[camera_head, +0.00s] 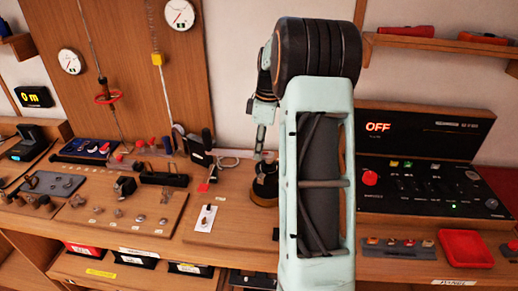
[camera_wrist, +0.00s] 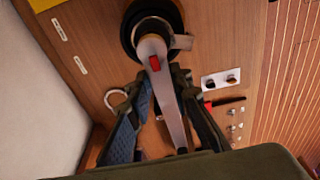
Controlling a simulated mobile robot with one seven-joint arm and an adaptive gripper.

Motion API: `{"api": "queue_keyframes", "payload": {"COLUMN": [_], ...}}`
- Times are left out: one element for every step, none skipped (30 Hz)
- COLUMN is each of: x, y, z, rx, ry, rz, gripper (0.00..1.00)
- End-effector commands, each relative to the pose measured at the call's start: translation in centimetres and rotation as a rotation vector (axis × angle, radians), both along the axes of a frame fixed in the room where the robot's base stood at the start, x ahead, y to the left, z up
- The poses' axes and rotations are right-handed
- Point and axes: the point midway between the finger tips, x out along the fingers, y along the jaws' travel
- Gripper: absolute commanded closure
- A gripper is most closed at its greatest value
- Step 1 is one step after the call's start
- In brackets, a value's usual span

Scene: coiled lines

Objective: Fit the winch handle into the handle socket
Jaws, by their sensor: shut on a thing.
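The winch handle (camera_wrist: 171,112) is a long grey metal lever with a red piece near its far end, seen in the wrist view. My gripper (camera_wrist: 167,86) has a finger on each side of it and is shut on it. The far end of the handle lies over the middle of the round black winch (camera_wrist: 130,38), where the handle socket is. The handle end covers the socket, so I cannot tell whether it is seated or just above. In the head view the winch (camera_head: 262,196) stands on the bench, partly behind my arm.
In the head view, a black control panel reading OFF (camera_head: 420,165) and a red tray (camera_head: 465,249) stand right of my arm. Boards with small fittings (camera_head: 120,207) fill the left.

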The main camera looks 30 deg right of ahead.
Motion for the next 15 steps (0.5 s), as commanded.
{"api": "queue_keyframes", "payload": {"x": [-0.09, -0.1, -0.11, -0.09, -0.09, -0.09, -0.08, -0.08, -0.07, -0.07, -0.07, -0.06, -0.06, -0.06, -0.06], "y": [0.06, 0.07, 0.06, 0.06, 0.06, 0.05, 0.04, 0.05, 0.04, 0.04, 0.04, 0.03, 0.03, 0.03, 0.03], "z": [-0.25, -0.26, -0.26, -0.25, -0.23, -0.22, -0.2, -0.19, -0.18, -0.17, -0.16, -0.15, -0.15, -0.14, -0.14], "rx": [0.003, 0.002, 0.002, 0.002, 0.002, 0.002, 0.002, 0.002, 0.002, 0.002, 0.001, 0.002, 0.002, 0.001, 0.001], "ry": [0.004, 0.005, 0.005, 0.005, 0.005, 0.004, 0.004, 0.004, 0.004, 0.002, 0.003, 0.002, 0.002, 0.003, 0.003], "rz": [0.0, 0.0, 0.0, 0.0, 0.0, -0.001, -0.001, 0.0, 0.0, 0.0, 0.0, 0.0, 0.0, 0.0, 0.0], "gripper": [0.77, 0.74, 0.7, 0.69, 0.69, 0.69, 0.69, 0.69, 0.69, 0.67, 0.64, 0.59, 0.56, 0.53, 0.49]}}
